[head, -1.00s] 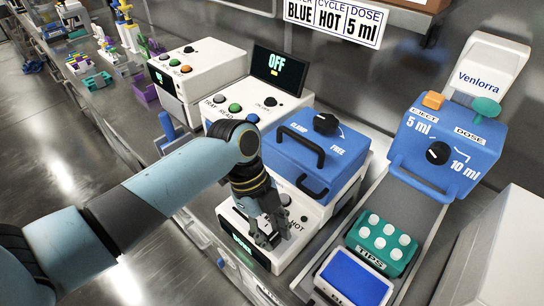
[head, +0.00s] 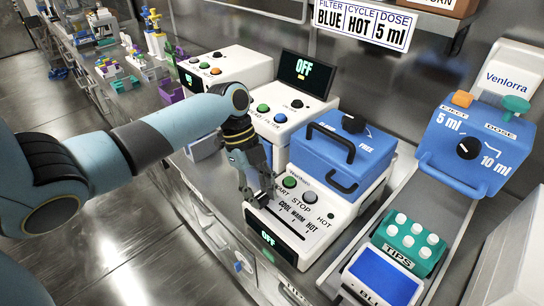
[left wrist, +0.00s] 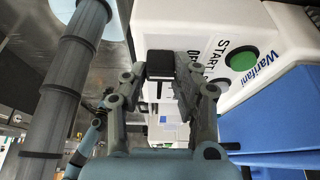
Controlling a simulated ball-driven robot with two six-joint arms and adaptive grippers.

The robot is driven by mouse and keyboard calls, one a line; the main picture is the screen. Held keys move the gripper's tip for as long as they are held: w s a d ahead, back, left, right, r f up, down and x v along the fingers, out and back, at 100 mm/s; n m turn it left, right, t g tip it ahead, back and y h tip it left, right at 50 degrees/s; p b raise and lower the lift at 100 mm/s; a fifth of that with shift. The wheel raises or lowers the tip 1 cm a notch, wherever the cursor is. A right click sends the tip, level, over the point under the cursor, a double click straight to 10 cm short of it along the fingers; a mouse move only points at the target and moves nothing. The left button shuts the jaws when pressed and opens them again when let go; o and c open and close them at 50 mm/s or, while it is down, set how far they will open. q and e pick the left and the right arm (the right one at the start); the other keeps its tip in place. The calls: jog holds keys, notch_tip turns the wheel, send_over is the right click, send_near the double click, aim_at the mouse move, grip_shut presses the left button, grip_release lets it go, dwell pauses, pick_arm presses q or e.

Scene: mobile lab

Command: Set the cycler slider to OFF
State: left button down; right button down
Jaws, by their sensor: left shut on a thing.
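The cycler (head: 343,224) is a white box with a blue lid (head: 318,160), START and STOP buttons and a slider track marked COOL, WARM and HOT. Its front display (head: 270,241) reads OFF. My left gripper (head: 259,196) is at the left end of the track, beyond COOL. In the left wrist view my gripper's fingers (left wrist: 165,88) are shut on the black slider knob (left wrist: 160,63). The OFF label beside it is partly covered by a finger. In the head view the fingers hide the knob. My right gripper is not in view.
Another white device (head: 284,118) with an OFF screen (head: 303,70) stands behind. A blue dispenser (head: 470,150) and a teal tips rack (head: 410,243) are to the right. A sign (head: 362,22) reads BLUE, HOT, 5 ml. Free floor lies at the left.

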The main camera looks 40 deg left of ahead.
pick_arm(q)
jog(key=shift+a, duration=0.25)
jog(key=c, duration=1)
grip_release()
jog(key=shift+a, duration=0.1)
jog(key=shift+r, duration=0.15)
jog(key=v, duration=1.1)
jog(key=shift+r, duration=0.35)
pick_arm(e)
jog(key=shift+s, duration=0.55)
